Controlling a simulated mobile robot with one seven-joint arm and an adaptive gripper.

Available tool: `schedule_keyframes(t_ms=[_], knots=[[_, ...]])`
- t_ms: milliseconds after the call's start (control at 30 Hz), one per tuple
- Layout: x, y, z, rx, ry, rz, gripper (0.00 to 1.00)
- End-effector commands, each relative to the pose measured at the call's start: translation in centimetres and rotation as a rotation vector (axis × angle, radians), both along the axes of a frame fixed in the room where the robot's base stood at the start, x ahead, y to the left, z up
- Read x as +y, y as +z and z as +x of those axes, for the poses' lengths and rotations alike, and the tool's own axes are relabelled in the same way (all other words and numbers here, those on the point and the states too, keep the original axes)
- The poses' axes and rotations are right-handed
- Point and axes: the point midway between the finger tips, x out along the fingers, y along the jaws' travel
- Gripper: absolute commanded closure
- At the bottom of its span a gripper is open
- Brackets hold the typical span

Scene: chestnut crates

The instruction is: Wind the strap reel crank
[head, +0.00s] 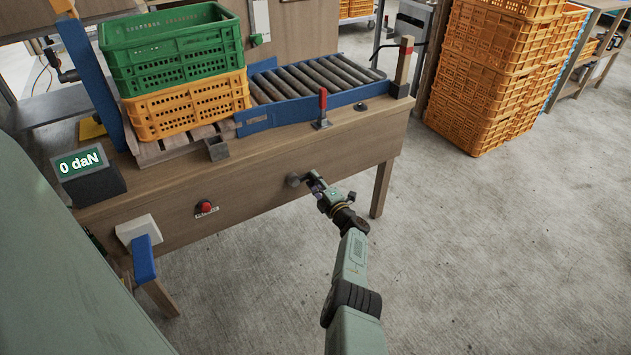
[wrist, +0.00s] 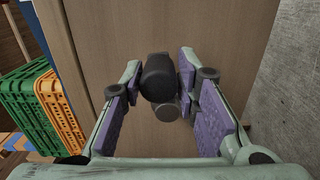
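The strap reel crank shows as a small grey round piece (head: 294,180) on the bench's wooden front panel in the head view. In the wrist view its dark rounded knob (wrist: 158,76) and a grey round end (wrist: 167,112) lie between my fingertips. My gripper (head: 312,182) is at the crank, in front of the panel. In the wrist view my gripper (wrist: 162,88) has its purple-padded fingers apart, one on each side of the knob. They look open, with little room beside the knob; contact is hard to tell.
A green crate (head: 170,48) sits on an orange crate (head: 190,104) on the bench. A roller track (head: 315,78) and a red-handled lever (head: 322,108) are beside them. A red button (head: 204,207) is on the panel. Orange crates (head: 490,75) stand at right; the floor in front is clear.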

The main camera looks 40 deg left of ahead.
Motion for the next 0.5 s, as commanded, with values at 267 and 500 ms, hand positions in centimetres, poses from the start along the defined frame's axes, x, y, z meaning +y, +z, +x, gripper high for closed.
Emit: schedule_keyframes(t_ms=[267, 500], knots=[[0.02, 0.03, 0.01, -0.001, 0.0, 0.0, 0.54], [0.01, 0.05, 0.0, -0.001, 0.0, 0.0, 0.54]])
